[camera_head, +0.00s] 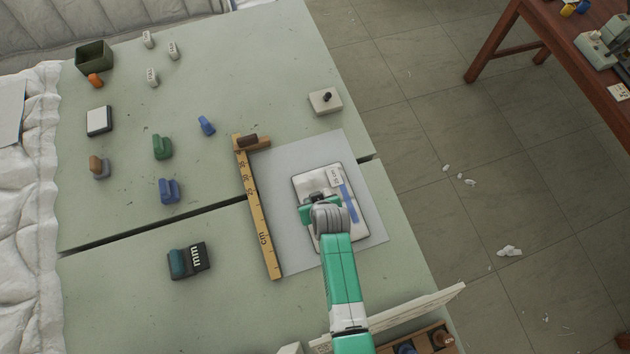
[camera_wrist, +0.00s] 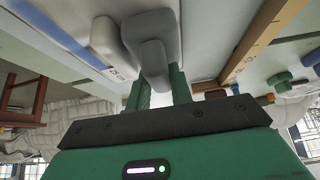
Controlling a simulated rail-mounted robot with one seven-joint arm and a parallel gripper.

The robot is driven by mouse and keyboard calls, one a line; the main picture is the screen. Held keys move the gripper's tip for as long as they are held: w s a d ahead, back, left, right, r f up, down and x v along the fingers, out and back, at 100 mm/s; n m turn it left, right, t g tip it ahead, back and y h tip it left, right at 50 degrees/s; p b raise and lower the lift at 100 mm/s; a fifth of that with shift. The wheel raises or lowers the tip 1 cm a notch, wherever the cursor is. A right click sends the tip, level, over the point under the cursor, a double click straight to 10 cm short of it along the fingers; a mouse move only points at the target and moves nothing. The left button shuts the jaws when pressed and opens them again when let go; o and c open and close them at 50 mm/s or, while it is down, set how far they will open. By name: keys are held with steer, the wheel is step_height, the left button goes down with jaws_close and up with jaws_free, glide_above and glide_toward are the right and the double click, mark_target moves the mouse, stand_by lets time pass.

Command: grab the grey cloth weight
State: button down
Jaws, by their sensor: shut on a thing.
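The grey cloth weight (camera_wrist: 152,28) shows in the wrist view as a rounded block with a raised grip. My gripper (camera_wrist: 160,80) has its green fingers closed on either side of that grip. In the head view my gripper (camera_head: 318,202) is over the pale folded cloth (camera_head: 306,182) on the grey mat (camera_head: 275,165). There my wrist and fingers hide most or all of the weight. I cannot tell whether the weight touches the cloth.
Green (camera_head: 162,147) and blue (camera_head: 169,191) weights stand further left. A box with a knob (camera_head: 325,101) stands behind. An open tray (camera_head: 440,338) is at the front right.

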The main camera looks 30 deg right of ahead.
step_height(320, 180, up, 4)
steer(key=shift+w+f, duration=0.1)
steer(key=shift+f, duration=0.1)
steer(key=s+a, duration=0.2)
steer(key=s, duration=0.5)
steer(key=s+a+r, duration=0.1)
steer(key=s, duration=0.7)
steer(key=shift+s+a+p, duration=0.3)
steer(key=shift+a, duration=0.05)
